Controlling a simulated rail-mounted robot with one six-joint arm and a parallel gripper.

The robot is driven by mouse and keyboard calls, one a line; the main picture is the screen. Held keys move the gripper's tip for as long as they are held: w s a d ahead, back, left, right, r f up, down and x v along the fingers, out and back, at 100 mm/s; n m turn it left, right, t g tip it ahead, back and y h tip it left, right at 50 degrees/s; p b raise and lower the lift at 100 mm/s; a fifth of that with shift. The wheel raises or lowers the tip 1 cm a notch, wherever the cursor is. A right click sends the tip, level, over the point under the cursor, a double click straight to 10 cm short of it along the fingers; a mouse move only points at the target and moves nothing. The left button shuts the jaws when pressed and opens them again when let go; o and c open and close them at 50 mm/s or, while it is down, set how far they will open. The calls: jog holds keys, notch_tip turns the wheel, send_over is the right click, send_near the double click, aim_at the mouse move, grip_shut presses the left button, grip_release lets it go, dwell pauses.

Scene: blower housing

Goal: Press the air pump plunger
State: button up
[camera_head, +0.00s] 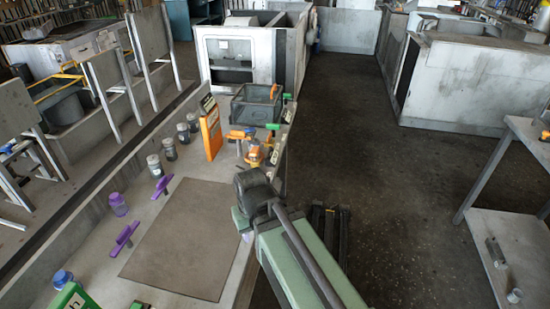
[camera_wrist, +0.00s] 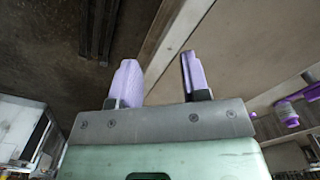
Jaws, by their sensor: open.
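Two purple T-shaped handles stand on the bench at left in the head view, a nearer one (camera_head: 125,238) and a farther one (camera_head: 162,185). An orange T-shaped handle (camera_head: 239,134) stands farther back, near a cluster of small orange parts (camera_head: 256,153). I cannot tell which of these is the air pump plunger. My gripper (camera_wrist: 160,76) shows in the wrist view with its two pale purple fingers apart and nothing between them. In the head view my arm mostly hides the gripper, near the bench's right edge, away from the purple handles.
A flat brown mat (camera_head: 184,240) covers the bench middle and is clear. Several jars, including a purple one (camera_head: 118,204), line the left side. An orange panel (camera_head: 211,132) and a dark crate (camera_head: 257,104) stand at the back. Open floor (camera_head: 400,190) lies right.

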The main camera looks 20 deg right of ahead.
jog(key=shift+r, duration=0.1)
jog(key=shift+c, duration=1)
jog(key=r+p, duration=0.1)
jog(key=w+d+r+p, duration=0.1)
jog(key=w+r+p, duration=0.1)
jog(key=shift+d+r+p, duration=0.15)
jog(key=shift+r+p, duration=0.2)
jog(key=shift+p, duration=0.05)
jog(key=c, duration=0.5)
jog(key=shift+m, duration=0.8)
jog(key=w+d+r+p, duration=0.1)
jog(key=w+r+p, duration=0.1)
jog(key=w, duration=0.2)
jog(key=w+d+r+p, duration=0.2)
jog(key=w, duration=0.2)
jog(key=w+d+r+p, duration=0.1)
jog(key=w+r+p, duration=0.1)
jog(key=w, duration=0.2)
jog(key=shift+d, duration=0.15)
grip_shut()
jog(key=w+d+r+m+p, duration=0.2)
jog(key=w+d+m, duration=0.1)
jog(key=w, duration=0.8)
jog(key=w+d+r+m+p, duration=0.2)
jog(key=w+d, duration=0.3)
jog(key=w, duration=0.6)
jog(key=shift+w+d+r+m, duration=0.2)
jog(key=shift+w+m, duration=0.15)
jog(key=shift+m, duration=0.05)
